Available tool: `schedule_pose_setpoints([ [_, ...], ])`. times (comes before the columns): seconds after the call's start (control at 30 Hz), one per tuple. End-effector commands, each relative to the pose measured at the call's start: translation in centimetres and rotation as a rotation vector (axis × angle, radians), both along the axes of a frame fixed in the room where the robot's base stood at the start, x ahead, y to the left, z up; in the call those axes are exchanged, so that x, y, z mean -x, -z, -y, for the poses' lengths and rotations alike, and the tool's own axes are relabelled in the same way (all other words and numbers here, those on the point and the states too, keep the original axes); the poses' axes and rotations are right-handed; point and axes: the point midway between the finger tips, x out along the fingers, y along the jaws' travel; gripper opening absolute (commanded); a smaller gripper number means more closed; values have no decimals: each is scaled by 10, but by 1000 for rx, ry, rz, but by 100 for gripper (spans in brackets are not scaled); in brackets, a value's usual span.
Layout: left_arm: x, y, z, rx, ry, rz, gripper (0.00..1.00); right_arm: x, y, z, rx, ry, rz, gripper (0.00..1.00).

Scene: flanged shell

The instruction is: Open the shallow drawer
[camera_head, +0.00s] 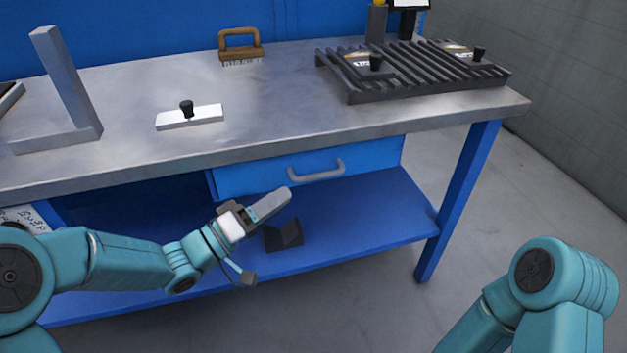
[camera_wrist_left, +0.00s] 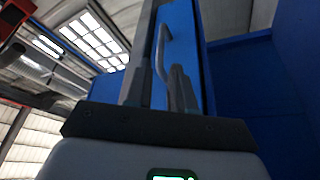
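The shallow drawer (camera_head: 255,176) has a blue front under the right half of the bench top and looks closed. Its grey bar handle (camera_head: 317,171) is at the middle of the front. My left gripper (camera_head: 272,204) is in front of and a little below the drawer, left of the handle and apart from it. In the left wrist view the handle (camera_wrist_left: 163,48) shows beyond the fingertips (camera_wrist_left: 162,75), which stand apart with nothing between them. My right arm shows at the lower right, but its gripper is out of view.
The metal bench top (camera_head: 290,107) holds a white plate with a black knob (camera_head: 190,117), a wooden-handled brush (camera_head: 240,47), a slatted rack (camera_head: 410,72) and an upright metal bracket (camera_head: 66,85). A dark angled block (camera_head: 284,236) sits on the blue lower shelf (camera_head: 370,222).

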Motion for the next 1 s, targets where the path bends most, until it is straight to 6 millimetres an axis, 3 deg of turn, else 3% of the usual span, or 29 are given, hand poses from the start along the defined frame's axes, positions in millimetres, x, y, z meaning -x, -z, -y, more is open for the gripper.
schedule_pose_setpoints([
  [0.1, -17, -4, 25, 0, 6, 3, 23, -1, 8, 1, 1, 5, 2, 43],
  [0.3, -40, -12, 54, 1, 3, 1, 23, -3, 15, 3, 2, 11, 5, 43],
  [0.5, -51, -17, 67, 1, 1, 0, 23, -4, 17, 3, 2, 14, 6, 43],
  [0.77, -52, -18, 68, 1, 0, -1, 23, -4, 16, 3, 2, 14, 6, 43],
  [0.8, -52, -18, 68, 1, 0, -1, 20, -4, 17, 3, 2, 14, 6, 43],
  [0.87, -52, -18, 68, 1, 0, -1, 0, -4, 17, 3, 2, 14, 6, 43],
  [1.0, -52, -18, 68, 1, -1, -1, 0, -4, 17, 3, 2, 14, 6, 43],
])
